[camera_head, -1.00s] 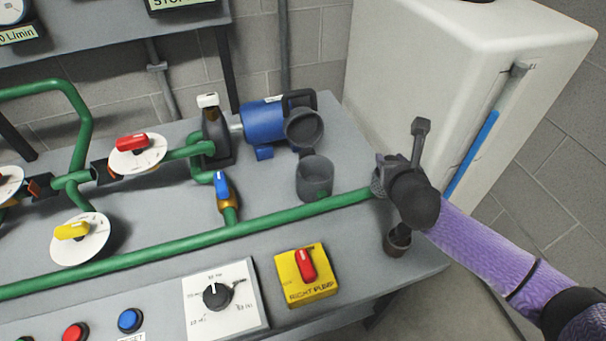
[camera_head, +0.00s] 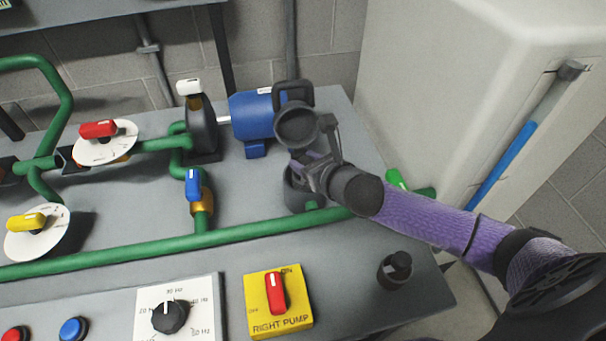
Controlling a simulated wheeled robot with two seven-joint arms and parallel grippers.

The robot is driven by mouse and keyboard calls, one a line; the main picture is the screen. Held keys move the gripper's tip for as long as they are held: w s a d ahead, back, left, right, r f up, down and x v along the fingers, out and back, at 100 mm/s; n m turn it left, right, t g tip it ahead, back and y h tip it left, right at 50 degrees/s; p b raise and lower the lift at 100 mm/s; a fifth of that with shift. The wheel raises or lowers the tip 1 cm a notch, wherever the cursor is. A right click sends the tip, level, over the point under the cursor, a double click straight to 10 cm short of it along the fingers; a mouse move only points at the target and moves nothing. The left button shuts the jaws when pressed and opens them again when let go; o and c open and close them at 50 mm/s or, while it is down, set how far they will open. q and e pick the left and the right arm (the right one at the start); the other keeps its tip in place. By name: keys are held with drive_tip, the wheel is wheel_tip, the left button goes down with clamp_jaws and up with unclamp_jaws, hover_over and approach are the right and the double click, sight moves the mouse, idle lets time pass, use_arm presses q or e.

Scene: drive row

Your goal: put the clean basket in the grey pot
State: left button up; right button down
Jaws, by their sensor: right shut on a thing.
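The grey pot (camera_head: 297,198) stands on the bench behind the long green pipe, below the blue motor. My right gripper (camera_head: 300,174) is over its mouth and hides much of its top and inside. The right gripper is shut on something. The held thing is mostly hidden behind the gripper and wrist, so I cannot make out the basket's shape, or whether it is inside the pot or above it. My left gripper is not in view.
A green handle (camera_head: 396,179) is close to my right forearm. A small dark container (camera_head: 395,268) stands near the bench's right edge. A white cabinet (camera_head: 440,90) is at right.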

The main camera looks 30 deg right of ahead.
drive_tip(key=shift+f, duration=0.95)
drive_tip(key=shift+r, duration=0.25)
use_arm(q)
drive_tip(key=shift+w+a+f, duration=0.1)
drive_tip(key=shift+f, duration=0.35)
use_arm(e)
drive_tip(key=shift+f, duration=0.1)
drive_tip(key=shift+c, duration=2)
unclamp_jaws()
drive_tip(key=shift+o, duration=0.6)
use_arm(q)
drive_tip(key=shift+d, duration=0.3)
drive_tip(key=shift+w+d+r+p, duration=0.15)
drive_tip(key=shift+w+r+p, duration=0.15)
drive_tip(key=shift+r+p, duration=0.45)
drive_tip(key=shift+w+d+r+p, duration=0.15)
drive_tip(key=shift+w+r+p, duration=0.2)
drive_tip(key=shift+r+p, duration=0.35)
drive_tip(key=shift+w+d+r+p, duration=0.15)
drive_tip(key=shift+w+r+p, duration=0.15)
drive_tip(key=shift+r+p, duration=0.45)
use_arm(e)
drive_tip(key=v, duration=1.2)
